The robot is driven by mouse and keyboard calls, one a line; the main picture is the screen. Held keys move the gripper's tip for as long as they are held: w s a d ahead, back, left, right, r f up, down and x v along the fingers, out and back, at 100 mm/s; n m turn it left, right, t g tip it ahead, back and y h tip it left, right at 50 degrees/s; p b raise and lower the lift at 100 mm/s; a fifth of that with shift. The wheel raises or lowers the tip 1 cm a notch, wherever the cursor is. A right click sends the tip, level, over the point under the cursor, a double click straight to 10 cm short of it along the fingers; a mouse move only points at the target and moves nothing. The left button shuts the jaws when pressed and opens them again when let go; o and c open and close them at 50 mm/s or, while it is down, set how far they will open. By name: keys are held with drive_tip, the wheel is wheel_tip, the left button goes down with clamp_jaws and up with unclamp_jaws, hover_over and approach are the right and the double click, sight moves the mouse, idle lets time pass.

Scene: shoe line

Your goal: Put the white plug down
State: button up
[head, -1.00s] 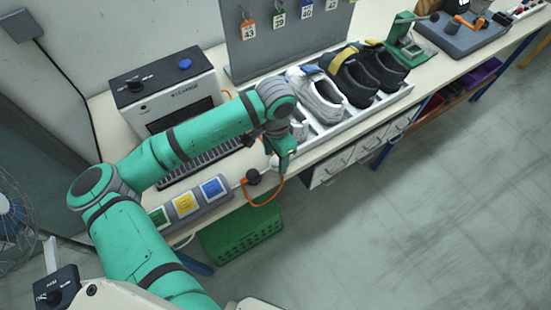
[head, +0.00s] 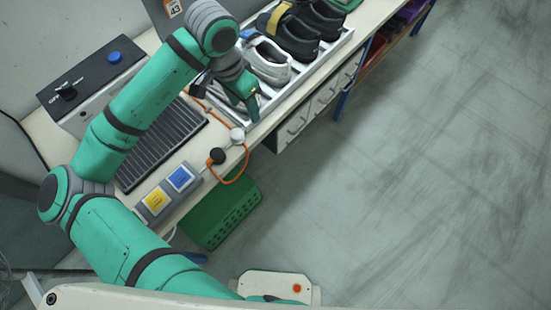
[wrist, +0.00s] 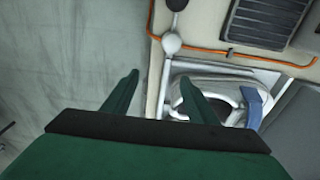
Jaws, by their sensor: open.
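The white plug (head: 237,134) is a round white knob on the bench near its front edge, with the orange cable beside it. In the wrist view the white plug (wrist: 171,43) shows beyond my fingertips, apart from them, with a pale stem pointing toward me. My gripper (head: 254,116) is to the right of the plug in the head view, over the near end of the shoe rack. In the wrist view my gripper (wrist: 158,76) has its two green fingers spread, with nothing held between them.
A black plug (head: 217,156) sits beside the white one. The orange cable (head: 243,165) loops over the front edge. Blue and yellow buttons (head: 168,190) and a dark grille (head: 160,145) are on the left. Shoes (head: 268,62) fill the rack. A green crate (head: 222,210) is below.

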drive_tip(key=w+d+r+n+t+h, duration=0.2)
drive_tip(key=w+d+t+h, duration=0.15)
drive_tip(key=d, duration=0.55)
drive_tip(key=w+d+r+n+t+h, duration=0.1)
drive_tip(key=w+d+r+t+h, duration=0.25)
drive_tip(key=d, duration=0.65)
drive_tip(key=w+d+r+n+t+h, duration=0.15)
drive_tip(key=d+t+h, duration=0.3)
drive_tip(key=d, duration=0.45)
drive_tip(key=s+a+f+n+t+y, duration=0.2)
drive_tip(key=s+a+f+n+y, duration=0.3)
drive_tip(key=s+f, duration=0.4)
drive_tip(key=s+a+f+n+t+y, duration=0.2)
drive_tip(key=s+a+f+n+y, duration=0.3)
drive_tip(key=s+f, duration=0.45)
drive_tip(key=s+a+m+y, duration=0.1)
drive_tip(key=s+a+m, duration=0.2)
drive_tip(key=s, duration=0.7)
drive_tip(key=s+a+f+m+y, duration=0.1)
drive_tip(key=s+a+m, duration=0.2)
drive_tip(key=s, duration=0.7)
drive_tip(key=shift+a+f+m+g, duration=0.15)
drive_tip(key=shift+a+m+g, duration=0.2)
drive_tip(key=shift+a+g, duration=0.1)
drive_tip(key=shift+w+y, duration=0.1)
drive_tip(key=shift+y, duration=0.15)
